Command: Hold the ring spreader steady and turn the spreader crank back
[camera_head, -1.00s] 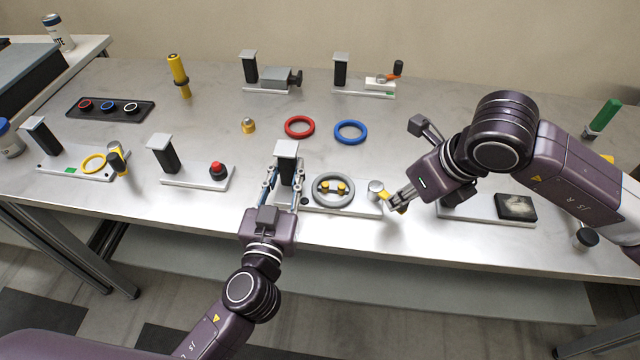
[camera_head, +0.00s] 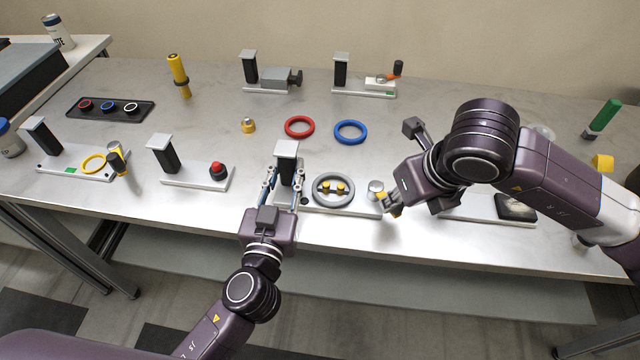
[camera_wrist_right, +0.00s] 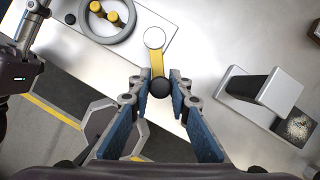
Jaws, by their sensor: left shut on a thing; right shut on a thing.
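The ring spreader has a white base, a dark post with a grey cap (camera_head: 286,150), and a grey ring (camera_head: 333,206) around two yellow pegs (camera_head: 327,187). My left gripper (camera_head: 284,190) is shut on the spreader's post, with a finger on each side. The spreader crank, a yellow arm with a silver hub (camera_head: 376,186) and a dark knob, stands at the right end of the base. My right gripper (camera_head: 391,208) is shut on the crank's knob end. In the right wrist view the yellow crank arm (camera_wrist_right: 156,62) runs from the hub to the black knob (camera_wrist_right: 160,88) between the fingers.
A red ring (camera_head: 299,127) and a blue ring (camera_head: 350,132) lie behind the spreader. A red-button stand (camera_head: 217,170) is to its left. A grey-capped stand (camera_wrist_right: 275,92) is right of my right gripper. The table's front edge is close to both grippers.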

